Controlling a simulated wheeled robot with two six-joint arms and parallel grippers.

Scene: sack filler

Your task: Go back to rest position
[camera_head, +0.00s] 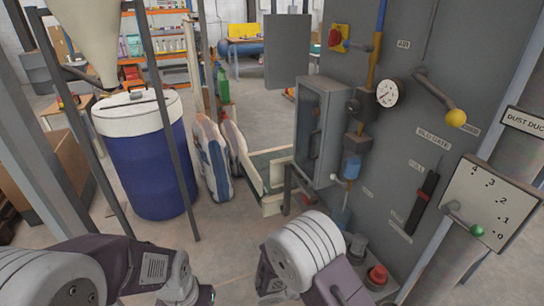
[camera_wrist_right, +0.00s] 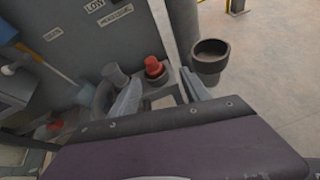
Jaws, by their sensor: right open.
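My right gripper (camera_wrist_right: 160,78) shows in the right wrist view with its two grey fingers spread apart and nothing between them. Beyond the fingers are a red-capped part (camera_wrist_right: 154,68) and a grey knob (camera_wrist_right: 114,76) at the foot of the grey panel; whether the fingers touch them cannot be told. In the head view my right arm is bent at the bottom middle, in front of the panel, and its fingers are hidden.
The grey panel (camera_head: 432,110) with a gauge (camera_head: 390,92), yellow-knobbed lever (camera_head: 455,117) and green-knobbed lever (camera_head: 476,230) stands close on the right. A blue drum (camera_head: 150,168) and frame posts stand left. Filled sacks (camera_head: 212,160) lean mid-floor. A dark open cup (camera_wrist_right: 209,58) stands right of the gripper.

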